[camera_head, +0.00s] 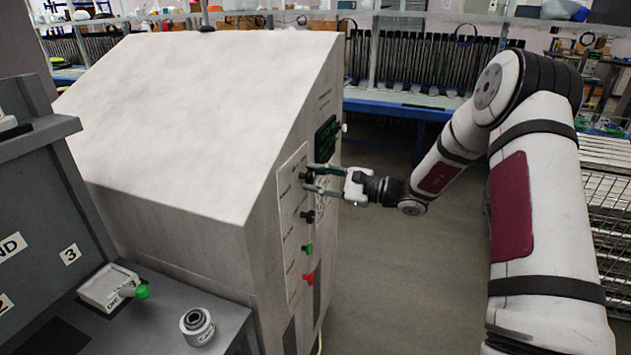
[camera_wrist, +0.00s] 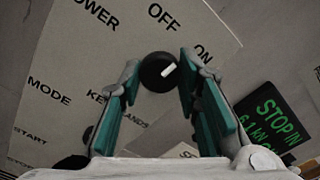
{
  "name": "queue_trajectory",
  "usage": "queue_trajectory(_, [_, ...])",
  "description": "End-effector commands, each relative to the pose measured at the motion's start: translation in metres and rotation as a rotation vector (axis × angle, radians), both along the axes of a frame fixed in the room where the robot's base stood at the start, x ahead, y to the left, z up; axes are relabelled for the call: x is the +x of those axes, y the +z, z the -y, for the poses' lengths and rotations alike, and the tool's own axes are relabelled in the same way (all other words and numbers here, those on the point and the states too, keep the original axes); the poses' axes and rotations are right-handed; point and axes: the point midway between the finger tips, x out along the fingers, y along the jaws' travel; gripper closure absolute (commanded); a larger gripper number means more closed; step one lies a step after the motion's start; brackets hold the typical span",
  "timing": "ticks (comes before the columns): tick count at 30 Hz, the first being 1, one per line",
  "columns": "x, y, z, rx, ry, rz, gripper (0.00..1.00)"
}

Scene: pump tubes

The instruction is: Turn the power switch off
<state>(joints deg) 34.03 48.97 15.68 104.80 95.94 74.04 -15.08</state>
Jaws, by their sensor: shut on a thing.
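The power switch is a round black knob (camera_wrist: 152,76) with a white mark, below the OFF label (camera_wrist: 163,15) and left of the ON label (camera_wrist: 203,53) in the wrist view. Its mark points up and right, closer to ON than to OFF. My gripper (camera_wrist: 159,70) has its two teal-padded fingers on either side of the knob and is shut on it. In the head view my gripper (camera_head: 309,178) reaches in from the right to the upper part of the control panel (camera_head: 291,230), and its fingers partly hide the knob.
Below it on the panel are another black knob (camera_head: 308,216), a green button (camera_head: 307,249) and a red button (camera_head: 308,279). A dark display (camera_wrist: 268,120) with green text is beside the panel. A grey bench (camera_head: 160,325) stands at left; floor right of the cabinet is clear.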

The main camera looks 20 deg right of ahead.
Motion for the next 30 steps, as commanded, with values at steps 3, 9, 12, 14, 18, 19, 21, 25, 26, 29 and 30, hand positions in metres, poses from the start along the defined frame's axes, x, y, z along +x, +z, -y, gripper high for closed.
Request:
queue_trajectory(3, [0.001,-0.0012,0.0011,-0.065,-0.002,0.088,0.97])
queue_trajectory(9, [0.0013,-0.001,0.001,-0.177,-0.001,0.242,0.97])
queue_trajectory(12, [0.0014,-0.001,0.001,-0.233,-0.001,0.318,0.97])
queue_trajectory(14, [0.0014,-0.0009,0.0012,-0.265,-0.001,0.362,0.97])
queue_trajectory(18, [0.0015,-0.0007,0.0012,-0.337,-0.001,0.462,0.97])
queue_trajectory(19, [0.0015,-0.0007,0.0012,-0.352,-0.002,0.482,0.97])
queue_trajectory(21, [0.0016,-0.0008,0.0013,-0.383,-0.002,0.525,0.97])
queue_trajectory(25, [0.0014,-0.0003,0.0012,-0.434,-0.002,0.593,0.97])
queue_trajectory(26, [0.0014,-0.0002,0.0011,-0.444,-0.002,0.608,0.97])
queue_trajectory(29, [0.0012,-0.0003,0.0011,-0.472,-0.001,0.646,0.97])
queue_trajectory(30, [0.0011,-0.0003,0.0011,-0.482,-0.001,0.659,0.97])
